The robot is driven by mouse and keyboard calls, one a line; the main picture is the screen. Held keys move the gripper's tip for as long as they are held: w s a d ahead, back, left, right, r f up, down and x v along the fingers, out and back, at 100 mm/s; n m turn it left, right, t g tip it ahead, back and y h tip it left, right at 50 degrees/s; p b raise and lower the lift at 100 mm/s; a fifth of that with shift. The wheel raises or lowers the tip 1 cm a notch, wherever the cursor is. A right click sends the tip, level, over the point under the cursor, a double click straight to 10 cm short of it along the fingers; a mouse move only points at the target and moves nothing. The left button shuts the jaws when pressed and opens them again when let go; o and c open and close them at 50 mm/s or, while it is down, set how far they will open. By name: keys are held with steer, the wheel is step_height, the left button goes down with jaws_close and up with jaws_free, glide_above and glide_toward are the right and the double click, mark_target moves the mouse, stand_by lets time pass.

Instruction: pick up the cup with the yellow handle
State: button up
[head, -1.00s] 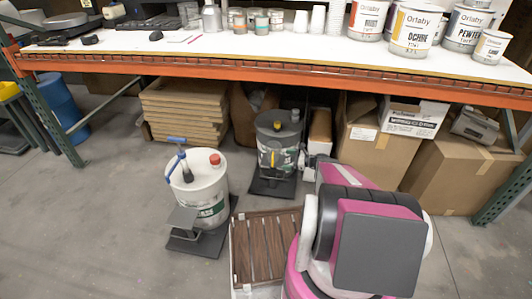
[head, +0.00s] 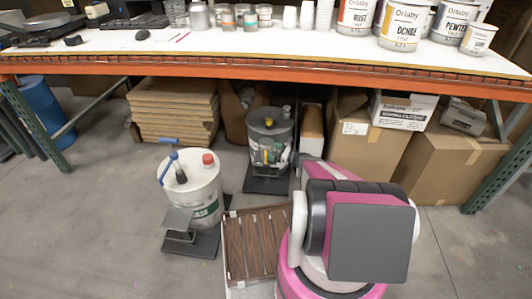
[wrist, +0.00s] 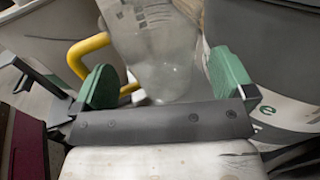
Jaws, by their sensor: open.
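The cup (wrist: 150,40) is clear with dark printed markings, and its yellow handle (wrist: 85,47) loops out to the left in the wrist view. My gripper (wrist: 164,80) is open, with green fingertips apart. The cup's lower part shows between and beyond the fingertips. The left fingertip overlaps the handle in the picture; I cannot tell whether it touches. The cup's top is cut off by the frame. In the head view my arm (head: 370,230) reaches toward the grey bucket, and I cannot make out the cup or gripper clearly there.
A grey bucket (head: 270,125), also in the wrist view (wrist: 270,60), is close right of the cup. A white bucket (head: 197,190) stands on the floor at left. A slatted wooden crate (head: 255,245) is beside my arm. The bench (head: 260,68) overhangs the boxes.

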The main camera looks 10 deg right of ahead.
mark_target(259, 142)
steer(key=x, duration=0.3)
steer(key=shift+w+a+r, duration=0.2)
steer(key=shift+a, duration=0.15)
steer(key=c, duration=0.6)
steer(key=shift+r, duration=0.15)
steer(key=shift+r, duration=0.65)
step_height(259, 142, up, 2)
steer(key=shift+s+r, duration=0.1)
steer(key=shift+r, duration=0.15)
steer(key=s+a+r, duration=0.2)
steer(key=a+r, duration=0.5)
steer(key=a, duration=0.4)
steer(key=s+d+r, duration=0.3)
steer(key=s+r, duration=0.2)
steer(key=r, duration=0.5)
steer(key=s+d+r, duration=0.2)
steer(key=s+r, duration=0.3)
steer(key=r, duration=0.5)
steer(key=s+d+r, duration=0.3)
steer(key=s+r, duration=0.2)
steer(key=r, duration=0.5)
steer(key=shift+s+d+r, duration=0.2)
steer(key=shift+d+r, duration=0.15)
